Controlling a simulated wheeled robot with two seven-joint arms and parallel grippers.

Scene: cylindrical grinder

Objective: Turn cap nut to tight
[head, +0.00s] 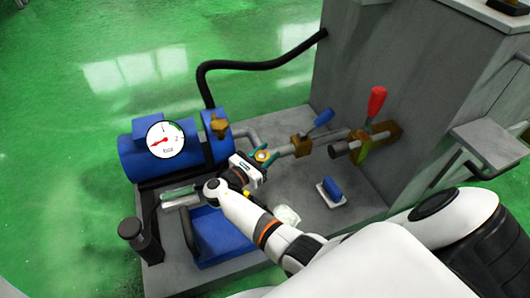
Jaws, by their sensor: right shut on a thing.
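The cap nut (262,155) is a small brass-orange piece in line with a grey pipe, right of the blue pump. My right gripper (264,157) reaches it from the front, with its dark teal fingers shut around it. The fingers hide part of the nut, and its thread is too small to make out. A round pressure gauge (165,140) marked "bar" faces me on the pump, its red needle pointing to the lower left. My left gripper is not in view.
The blue pump (135,160) has a brass fitting (219,124) on top. A blue-handled valve (318,121) and red-handled valve (376,101) stand to the right, by the grey machine body (400,60). A black hose (255,66) arches behind.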

